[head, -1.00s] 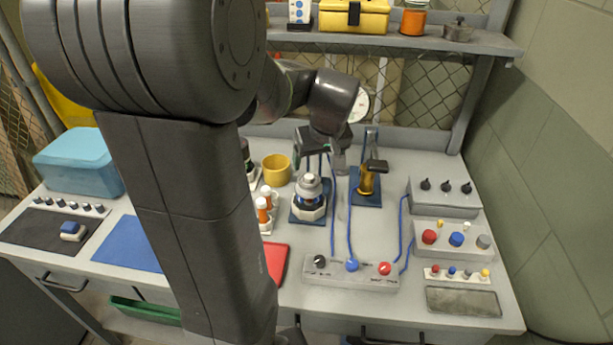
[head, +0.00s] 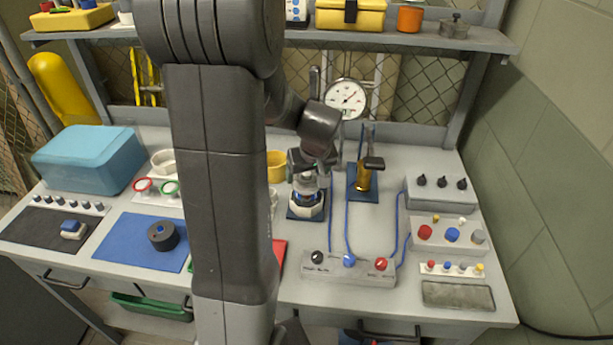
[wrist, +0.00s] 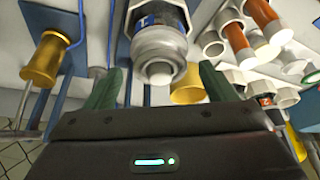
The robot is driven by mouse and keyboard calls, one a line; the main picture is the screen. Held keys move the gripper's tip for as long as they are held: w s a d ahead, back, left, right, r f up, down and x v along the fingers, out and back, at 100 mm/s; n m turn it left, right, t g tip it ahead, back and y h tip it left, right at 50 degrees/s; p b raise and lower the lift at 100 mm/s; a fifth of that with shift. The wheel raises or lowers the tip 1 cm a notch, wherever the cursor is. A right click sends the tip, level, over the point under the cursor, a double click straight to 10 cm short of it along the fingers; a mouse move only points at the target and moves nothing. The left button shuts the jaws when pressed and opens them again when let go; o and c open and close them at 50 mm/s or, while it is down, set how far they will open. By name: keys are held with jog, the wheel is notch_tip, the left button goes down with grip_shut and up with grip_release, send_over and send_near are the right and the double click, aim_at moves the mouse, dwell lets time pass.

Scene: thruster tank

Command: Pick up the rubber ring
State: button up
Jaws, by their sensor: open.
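The black ring does not show in the wrist view.
Red (head: 143,185) and green (head: 169,188) rings stand behind the mat, near a blue box (head: 88,160). A brass cylinder (head: 364,178) stands right of my gripper, with cables and a knob panel (head: 350,268) in front. Orange-and-white bottles (wrist: 240,40) are close by.

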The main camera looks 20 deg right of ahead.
jog(key=c, duration=1)
jog(key=shift+r, duration=0.1)
jog(key=shift+c, duration=0.2)
notch_tip(320, 180, up, 10)
jog(key=b, duration=0.1)
